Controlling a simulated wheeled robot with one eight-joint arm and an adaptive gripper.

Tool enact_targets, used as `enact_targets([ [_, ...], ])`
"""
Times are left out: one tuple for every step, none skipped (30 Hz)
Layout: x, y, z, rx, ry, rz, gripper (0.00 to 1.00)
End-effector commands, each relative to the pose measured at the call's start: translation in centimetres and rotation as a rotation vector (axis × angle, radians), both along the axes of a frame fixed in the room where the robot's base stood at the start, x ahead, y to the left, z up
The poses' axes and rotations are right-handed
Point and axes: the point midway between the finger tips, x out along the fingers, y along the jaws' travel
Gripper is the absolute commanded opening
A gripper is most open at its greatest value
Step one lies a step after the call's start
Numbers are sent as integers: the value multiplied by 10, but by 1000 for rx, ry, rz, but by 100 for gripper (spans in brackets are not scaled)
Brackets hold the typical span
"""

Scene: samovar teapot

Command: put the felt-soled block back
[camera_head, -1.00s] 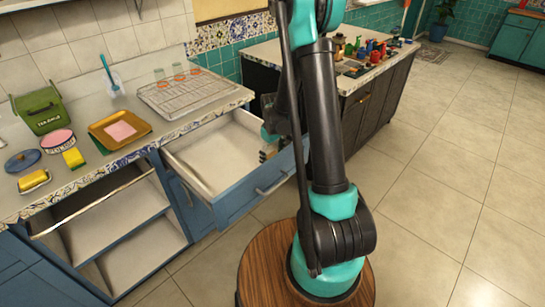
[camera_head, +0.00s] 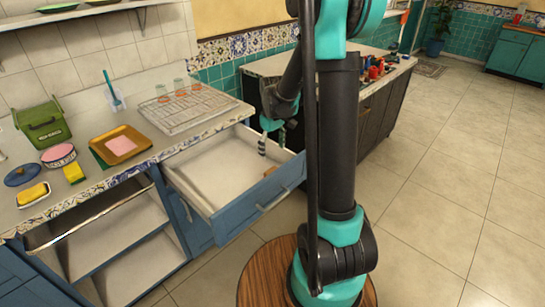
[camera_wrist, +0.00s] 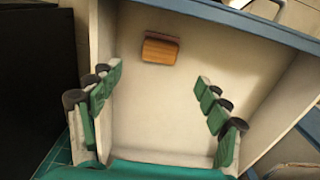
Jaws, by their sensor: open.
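The felt-soled block (camera_wrist: 160,50), a small wooden block with a dark reddish layer along one side, lies on the floor of the open drawer (camera_head: 215,182). In the wrist view it is near the drawer's front panel. In the head view the block (camera_head: 271,171) shows as a small brown spot by the front panel. My gripper (camera_wrist: 158,78) is open and empty, its fingers spread wide over the drawer. The block lies beyond the fingertips, apart from them. In the head view my gripper (camera_head: 272,145) hangs over the drawer's right part.
The counter above carries a wire rack (camera_head: 185,107) with glasses, a tan tray (camera_head: 121,144), a green box (camera_head: 42,124), a pink bowl (camera_head: 58,155) and a yellow sponge (camera_head: 74,173). A dark cabinet (camera_head: 370,125) stands right of the drawer. The drawer floor is otherwise clear.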

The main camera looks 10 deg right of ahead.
Motion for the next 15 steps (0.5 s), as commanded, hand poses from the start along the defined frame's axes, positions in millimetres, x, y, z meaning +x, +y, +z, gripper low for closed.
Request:
enact_targets([
  [-1, 0, 3, 0, 0, -1, 77],
  [-1, 0, 5, 0, -1, -3, 77],
  [-4, -1, 7, 0, -5, -8, 77],
  [-6, -2, 8, 1, -9, -15, 77],
  [-10, -3, 10, 2, -15, -26, 77],
  [-17, -4, 12, 3, -24, -43, 77],
  [-23, -6, 14, 5, -35, -60, 77],
  [-31, -8, 16, 6, -47, -81, 77],
  [-42, -11, 19, 9, -64, -111, 77],
  [-51, -13, 21, 11, -78, -136, 77],
  [-60, -15, 23, 15, -93, -162, 77],
  [-73, -17, 25, 19, -114, -197, 77],
  [-82, -19, 26, 23, -129, -224, 77],
  [-92, -21, 26, 27, -144, -250, 77],
  [-104, -23, 27, 32, -164, -285, 77],
])
